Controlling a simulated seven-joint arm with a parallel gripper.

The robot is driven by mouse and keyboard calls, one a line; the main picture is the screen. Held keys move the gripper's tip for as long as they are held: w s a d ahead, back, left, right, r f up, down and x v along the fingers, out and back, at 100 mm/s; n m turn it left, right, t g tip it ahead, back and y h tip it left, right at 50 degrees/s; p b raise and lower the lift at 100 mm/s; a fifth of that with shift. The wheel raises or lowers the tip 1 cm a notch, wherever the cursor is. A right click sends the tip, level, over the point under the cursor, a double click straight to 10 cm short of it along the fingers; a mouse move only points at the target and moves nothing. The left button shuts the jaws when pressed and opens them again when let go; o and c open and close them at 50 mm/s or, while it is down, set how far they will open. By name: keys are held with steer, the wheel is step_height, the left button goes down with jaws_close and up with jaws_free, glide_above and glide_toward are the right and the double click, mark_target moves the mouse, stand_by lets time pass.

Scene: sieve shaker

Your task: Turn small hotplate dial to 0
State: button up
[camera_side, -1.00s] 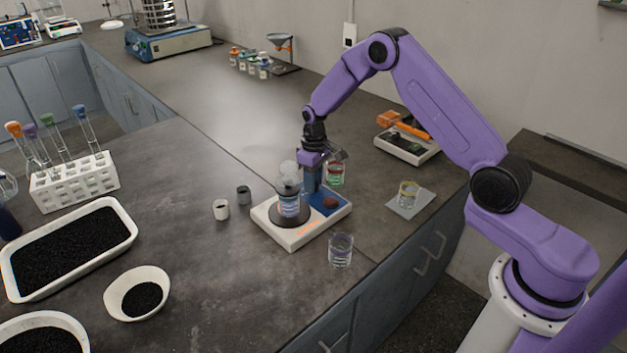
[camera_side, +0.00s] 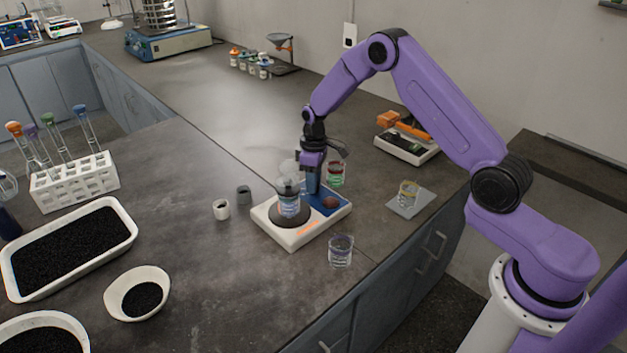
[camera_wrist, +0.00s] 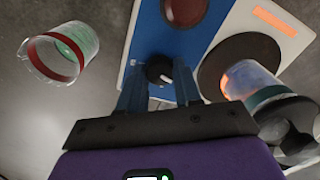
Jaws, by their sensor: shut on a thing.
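The small hotplate (camera_side: 283,239) is a white base with a blue panel and a round dark heating plate. A beaker of bluish liquid (camera_side: 289,205) stands on that plate, with pale vapour above it. In the wrist view the dial (camera_wrist: 159,70) is a small black knob with a white mark, on the blue panel (camera_wrist: 150,35). My gripper (camera_wrist: 158,82) has its two blue fingers shut on the dial, one on each side. In the side view my gripper (camera_side: 313,188) points down at the panel and hides the dial. The dial's scale is not readable.
A red-banded beaker with green contents (camera_side: 336,174) stands close behind my gripper. Another glass beaker (camera_side: 340,250) stands in front of the hotplate. A dark red round knob (camera_side: 330,202) is also on the panel.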

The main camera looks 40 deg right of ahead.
steer(key=o, duration=1)
steer(key=shift+o, duration=0.2)
steer(key=shift+r, duration=0.1)
step_height(320, 180, up, 17)
steer(key=shift+w+d+r, duration=0.15)
steer(key=shift+d, duration=0.1)
steer(key=shift+a, duration=0.1)
steer(key=s+a+r+n, duration=0.2)
steer(key=s+a, duration=0.4)
steer(key=s, duration=0.3)
steer(key=s+a+r+n, duration=0.1)
steer(key=s+a+r, duration=0.1)
steer(key=s+a, duration=0.5)
steer(key=s+d+f+n, duration=0.1)
steer(key=s+d, duration=0.2)
steer(key=s, duration=0.9)
steer(key=s+d+f+n, duration=0.1)
steer(key=s+d+n, duration=0.1)
steer(key=s, duration=1)
steer(key=shift+s+d+f, duration=0.2)
steer(key=shift+s+d, duration=0.15)
steer(key=shift+d, duration=0.35)
